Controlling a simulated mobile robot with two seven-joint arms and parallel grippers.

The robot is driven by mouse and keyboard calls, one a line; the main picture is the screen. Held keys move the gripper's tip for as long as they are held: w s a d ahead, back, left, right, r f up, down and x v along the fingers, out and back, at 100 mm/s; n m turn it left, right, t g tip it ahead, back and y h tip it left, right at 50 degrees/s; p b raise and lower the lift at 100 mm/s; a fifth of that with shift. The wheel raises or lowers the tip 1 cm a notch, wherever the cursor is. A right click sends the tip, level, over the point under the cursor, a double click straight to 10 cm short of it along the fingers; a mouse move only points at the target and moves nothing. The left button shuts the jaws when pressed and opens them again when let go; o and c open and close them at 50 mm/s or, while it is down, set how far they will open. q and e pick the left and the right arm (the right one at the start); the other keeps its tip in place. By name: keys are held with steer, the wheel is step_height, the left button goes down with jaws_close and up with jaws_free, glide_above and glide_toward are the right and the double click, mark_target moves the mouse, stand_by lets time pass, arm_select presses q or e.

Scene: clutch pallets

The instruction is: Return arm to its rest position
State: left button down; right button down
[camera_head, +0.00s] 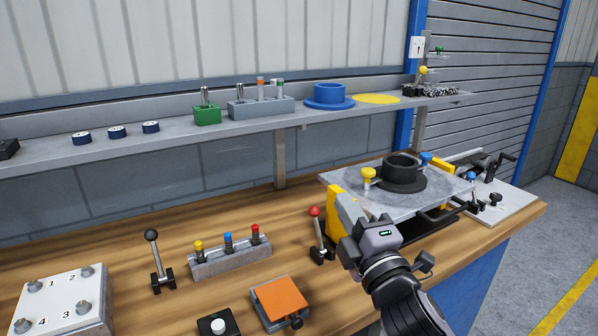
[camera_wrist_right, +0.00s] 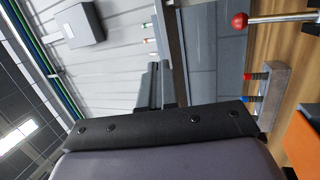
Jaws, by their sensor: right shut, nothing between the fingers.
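My right gripper (camera_head: 362,230) is at the front left edge of the grey plate fixture (camera_head: 408,204), with its arm coming up from the bottom right. It is shut and holds nothing. In the head view it overlaps the fixture near a yellow block (camera_head: 334,200); whether it touches cannot be told. In the right wrist view the dark gripper body fills the bottom, and the narrow fingers (camera_wrist_right: 152,88) point toward the wall. My left gripper is not in view.
A red-knobbed lever (camera_head: 315,212) stands just left of the gripper; it also shows in the wrist view (camera_wrist_right: 240,21). A rack of coloured pegs (camera_head: 230,262), an orange pad (camera_head: 280,298) and a black-knobbed lever (camera_head: 152,236) are farther left. A shelf (camera_head: 190,129) runs behind.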

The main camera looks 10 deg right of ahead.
steer(key=s+d+f+m+g+h, duration=0.1)
steer(key=f+m, duration=0.1)
steer(key=f, duration=0.1)
steer(key=s+d+f+m+g+h, duration=0.1)
steer(key=f+m, duration=0.1)
steer(key=f, duration=0.1)
steer(key=s+d+f+m+g+h, duration=0.1)
steer(key=d+f+m+g, duration=0.1)
steer(key=f, duration=0.2)
steer(key=shift+s+f+m, duration=0.1)
steer(key=shift+s+m, duration=0.2)
steer(key=shift+s, duration=0.1)
steer(key=s+d+f+m+g, duration=0.2)
steer(key=s+f+m+g, duration=0.35)
steer(key=s+f, duration=0.55)
steer(key=s+d+f+m+g, duration=0.2)
steer(key=s+f+m+g, duration=0.4)
steer(key=s, duration=0.8)
steer(key=w+a+f+t, duration=0.1)
steer(key=w+f+t, duration=0.1)
steer(key=f, duration=0.3)
steer(key=w+a+f+n+t+y, duration=0.1)
steer(key=w+a+f+t, duration=0.1)
steer(key=f, duration=0.3)
steer(key=shift+w+t+y, duration=0.3)
steer(key=shift+w+t, duration=0.35)
steer(key=shift+w, duration=0.1)
steer(key=shift+w+a+f, duration=0.1)
